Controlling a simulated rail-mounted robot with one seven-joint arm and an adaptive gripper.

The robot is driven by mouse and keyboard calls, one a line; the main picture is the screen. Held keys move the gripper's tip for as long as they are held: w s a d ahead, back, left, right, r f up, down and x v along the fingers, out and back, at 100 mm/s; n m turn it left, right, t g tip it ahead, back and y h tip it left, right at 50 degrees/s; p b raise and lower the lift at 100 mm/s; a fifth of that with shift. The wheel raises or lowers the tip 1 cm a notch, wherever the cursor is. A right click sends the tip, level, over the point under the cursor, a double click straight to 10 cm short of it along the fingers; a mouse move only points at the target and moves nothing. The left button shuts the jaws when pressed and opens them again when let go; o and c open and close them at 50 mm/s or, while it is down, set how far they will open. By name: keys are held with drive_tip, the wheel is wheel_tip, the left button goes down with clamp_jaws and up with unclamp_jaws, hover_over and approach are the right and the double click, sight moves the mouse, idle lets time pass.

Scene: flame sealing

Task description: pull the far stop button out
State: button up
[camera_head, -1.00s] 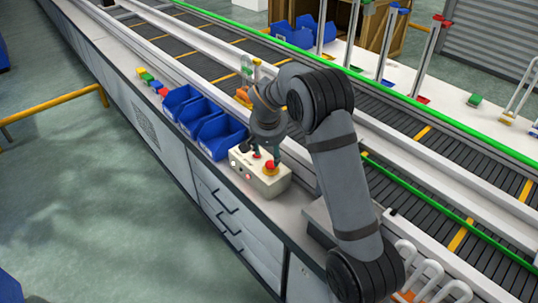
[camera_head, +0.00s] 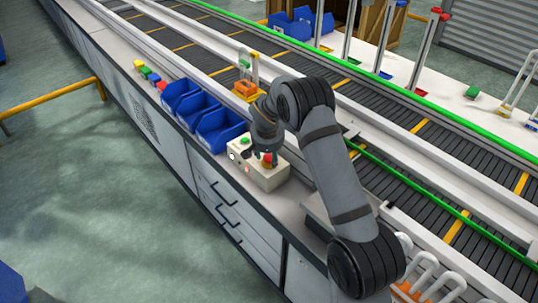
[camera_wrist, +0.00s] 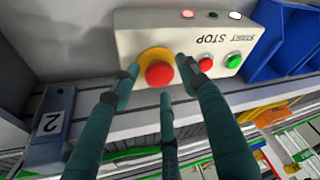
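The control box (camera_head: 262,177) is cream-coloured and sits on the bench. In the wrist view, the box (camera_wrist: 140,42) appears upside down, with "START STOP" lettering. The large red mushroom stop button (camera_wrist: 160,74) has a yellow collar (camera_wrist: 149,56); its red top (camera_head: 267,157) shows partly under my gripper in the head view. A smaller red button (camera_wrist: 205,65) and a green button (camera_wrist: 233,61) sit beside it. My gripper (camera_wrist: 159,84) is open, its three dark green fingers spread around the mushroom button. Whether they touch it cannot be told.
Blue bins (camera_head: 220,130) stand left of the box along the bench. A conveyor (camera_head: 360,115) runs behind it. An orange fixture (camera_head: 247,90) stands behind my gripper.

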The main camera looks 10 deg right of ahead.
drive_tip(key=c, duration=1)
clamp_jaws()
